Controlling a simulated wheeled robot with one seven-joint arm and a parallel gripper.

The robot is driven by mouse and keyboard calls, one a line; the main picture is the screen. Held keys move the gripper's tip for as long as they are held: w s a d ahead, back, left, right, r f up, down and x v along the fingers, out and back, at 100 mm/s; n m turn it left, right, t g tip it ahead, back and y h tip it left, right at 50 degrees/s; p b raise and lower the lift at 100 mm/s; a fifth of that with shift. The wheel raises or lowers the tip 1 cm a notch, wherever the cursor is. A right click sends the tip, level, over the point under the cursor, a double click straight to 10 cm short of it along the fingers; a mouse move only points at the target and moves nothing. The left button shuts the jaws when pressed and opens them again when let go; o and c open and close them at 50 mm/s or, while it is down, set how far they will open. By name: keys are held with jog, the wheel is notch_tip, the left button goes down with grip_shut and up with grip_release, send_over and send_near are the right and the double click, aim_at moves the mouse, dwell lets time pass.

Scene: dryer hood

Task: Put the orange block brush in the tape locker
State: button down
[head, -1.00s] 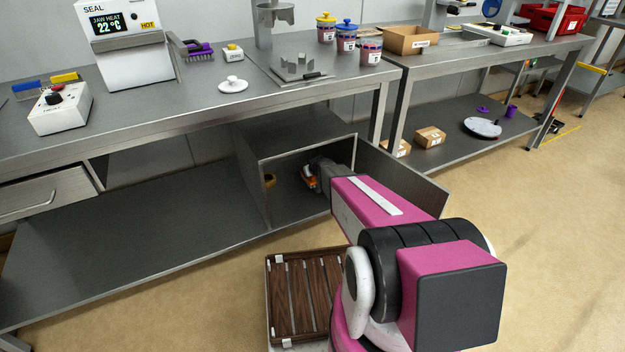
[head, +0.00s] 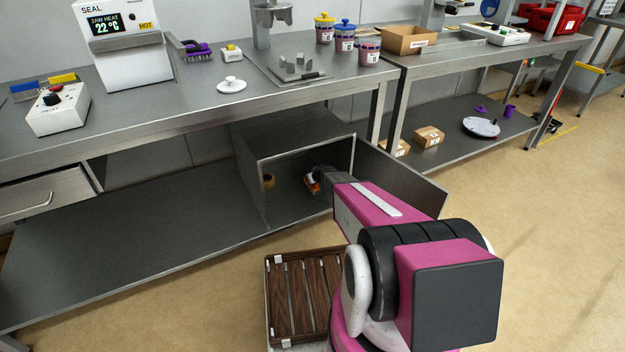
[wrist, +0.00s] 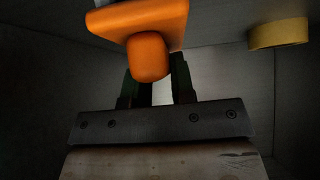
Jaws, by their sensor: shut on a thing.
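The orange block brush (wrist: 146,52) is held in my gripper (wrist: 152,88), which is shut on it inside the tape locker. In the head view a small part of the orange brush (head: 312,185) shows at the end of my arm, inside the open tape locker (head: 263,195) under the bench. The locker's door (head: 403,180) stands open to the right. My arm hides part of the locker's inside. I cannot tell whether the brush touches the locker floor.
A yellow tape roll (head: 269,181) lies in the locker near its left wall; it also shows in the wrist view (wrist: 278,33). A wooden slatted crate (head: 303,300) is below in front. The lower shelf (head: 140,245) left of the locker is bare.

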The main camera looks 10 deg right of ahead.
jog(key=c, duration=1)
grip_release()
jog(key=shift+o, duration=0.2)
jog(key=shift+r, duration=0.1)
jog(key=s+r+m+g+h, duration=0.1)
jog(key=s+r+g, duration=0.2)
jog(key=s+r, duration=0.5)
jog(key=s+r+m+g+h, duration=0.1)
jog(key=s+r+g, duration=0.1)
jog(key=s+r, duration=0.7)
jog(key=s+r+m+g, duration=0.1)
jog(key=s+r+g, duration=0.2)
jog(key=s+r, duration=0.5)
jog(key=s, duration=1.2)
jog(key=shift+s+a+r+m+g+h, duration=0.2)
jog(key=shift+r+m+g+h, duration=0.1)
jog(key=shift+r+h, duration=0.1)
